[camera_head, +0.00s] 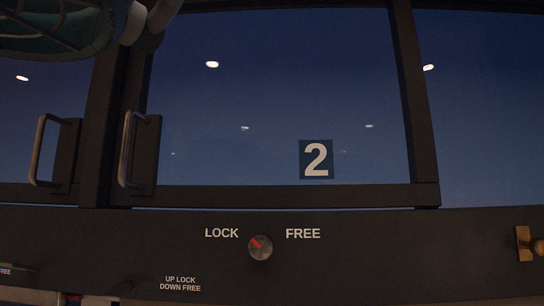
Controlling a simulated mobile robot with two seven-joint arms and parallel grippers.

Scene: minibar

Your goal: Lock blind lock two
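The round knob (260,248) sits on the dark panel below the window marked with a number 2 label (316,160). Its red mark points to the upper left, toward the word LOCK (221,233). The word FREE (303,234) is to the upper right of the knob. Nothing touches the knob. Neither of my grippers can be made out in the head view.
Two door handles (45,150) (128,150) stick out at the left. A brass fitting (524,243) sits at the right edge. A dark teal rounded shape (55,35) fills the top left corner. The space before the knob is clear.

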